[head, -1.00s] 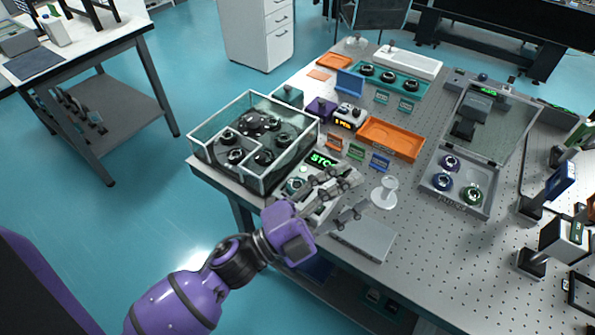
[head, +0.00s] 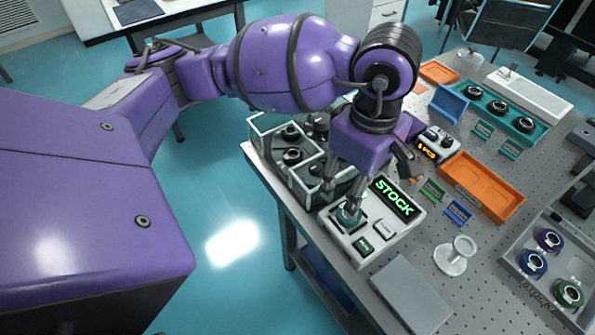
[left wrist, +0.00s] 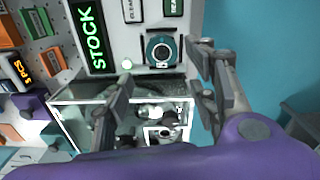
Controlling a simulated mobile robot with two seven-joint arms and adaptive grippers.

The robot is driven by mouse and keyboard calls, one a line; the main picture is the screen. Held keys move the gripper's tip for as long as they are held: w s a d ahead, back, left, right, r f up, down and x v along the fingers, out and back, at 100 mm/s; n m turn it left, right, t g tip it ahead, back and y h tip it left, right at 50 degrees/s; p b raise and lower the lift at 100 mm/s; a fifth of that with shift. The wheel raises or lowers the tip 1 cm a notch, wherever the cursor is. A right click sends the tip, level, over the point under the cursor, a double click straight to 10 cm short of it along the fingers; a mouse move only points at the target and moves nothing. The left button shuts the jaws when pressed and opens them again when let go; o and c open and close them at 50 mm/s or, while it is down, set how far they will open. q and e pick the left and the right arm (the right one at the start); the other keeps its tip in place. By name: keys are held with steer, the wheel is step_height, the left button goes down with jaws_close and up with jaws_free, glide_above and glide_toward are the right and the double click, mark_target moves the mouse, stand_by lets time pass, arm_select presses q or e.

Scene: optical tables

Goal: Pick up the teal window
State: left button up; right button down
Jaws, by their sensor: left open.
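The teal window (left wrist: 161,48), a round teal-rimmed piece with a dark centre, sits on the white STOCK unit (left wrist: 136,42) in the left wrist view. In the head view the teal window (head: 349,217) is at the unit's near left corner, partly hidden by my fingers. My left gripper (head: 352,195) points down over it, fingers apart. In the left wrist view my left gripper (left wrist: 160,58) has one finger on each side of the window's line, with nothing held. Whether the fingertips touch the window cannot be told. My right gripper is not in view.
A glass-walled case (head: 300,178) with dark round parts stands beside the unit, partly behind my arm. An orange tray (head: 480,187), a white pedestal (head: 452,258) and a flat grey plate (head: 410,293) lie to the right. A grey box (head: 548,285) holds several ringed pieces.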

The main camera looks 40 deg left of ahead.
arm_select(q)
steer(key=f, duration=0.6)
steer(key=shift+d+f+p, duration=0.3)
steer(key=shift+d+p, duration=0.05)
steer(key=c, duration=1.3)
steer(key=shift+r, duration=0.1)
steer(key=shift+r, duration=0.1)
